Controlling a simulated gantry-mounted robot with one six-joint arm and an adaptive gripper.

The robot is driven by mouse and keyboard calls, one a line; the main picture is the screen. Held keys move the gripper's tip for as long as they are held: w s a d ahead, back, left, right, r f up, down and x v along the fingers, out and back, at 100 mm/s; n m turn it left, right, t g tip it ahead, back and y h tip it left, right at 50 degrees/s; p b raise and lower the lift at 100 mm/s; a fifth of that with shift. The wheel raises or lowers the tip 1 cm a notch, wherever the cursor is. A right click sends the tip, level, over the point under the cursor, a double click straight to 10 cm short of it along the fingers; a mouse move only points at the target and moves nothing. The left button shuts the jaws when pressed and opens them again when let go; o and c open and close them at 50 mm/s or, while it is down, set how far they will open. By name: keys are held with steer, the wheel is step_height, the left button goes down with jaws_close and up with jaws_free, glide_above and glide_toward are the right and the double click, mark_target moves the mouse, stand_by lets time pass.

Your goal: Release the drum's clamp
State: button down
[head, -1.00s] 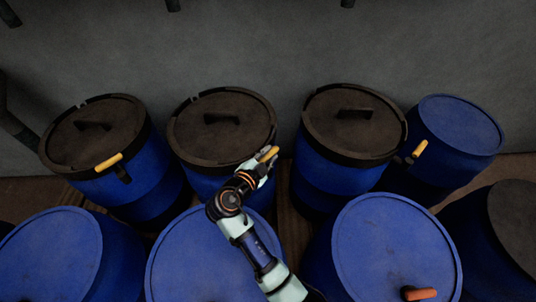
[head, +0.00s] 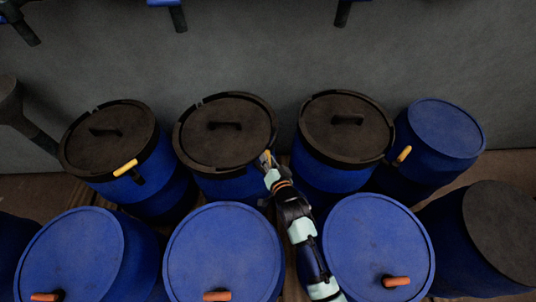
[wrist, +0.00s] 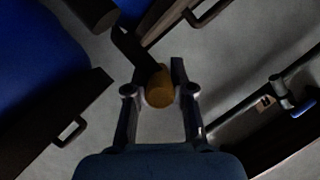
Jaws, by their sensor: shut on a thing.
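The drum with the clamp at my gripper is a blue drum (head: 222,189) with a dark lid (head: 215,147), in the middle of the back row in the head view. My gripper (head: 267,160) is at the front right of its lid rim. It is shut on the clamp's yellow-orange handle (wrist: 160,88), which shows end-on between the two fingers in the wrist view. A dark lever arm (wrist: 135,50) runs from the handle toward the upper left there. My gripper hides most of the handle in the head view.
Dark-lidded drums stand to the left (head: 105,150) and right (head: 345,140), close by. The left one has a yellow handle (head: 125,167). Blue-lidded drums (head: 222,250) fill the front row, some with orange handles (head: 216,296). A grey wall (head: 270,60) is behind.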

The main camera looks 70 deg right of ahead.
steer(key=shift+s+d+n+t+y, duration=0.1)
steer(key=shift+d+n+t+y, duration=0.05)
steer(key=shift+n+t+y, duration=0.5)
steer(key=n+y+b, duration=0.1)
steer(key=b, duration=0.1)
steer(key=n+t+y+b, duration=0.1)
steer(key=shift+f+t+b, duration=0.25)
steer(key=shift+f+b, duration=0.1)
steer(key=shift+f, duration=0.05)
steer(key=n+t+y+b, duration=0.1)
steer(key=n+y+b, duration=0.3)
steer(key=y, duration=0.1)
steer(key=shift+r+t, duration=0.2)
steer(key=shift+t, duration=0.2)
steer(key=shift+n+y+b, duration=0.25)
steer(key=shift+n+b, duration=0.05)
steer(key=shift+n, duration=0.05)
steer(key=c, duration=1)
jaws_free()
steer(key=shift+a, duration=0.2)
steer(key=shift+d+r, duration=0.1)
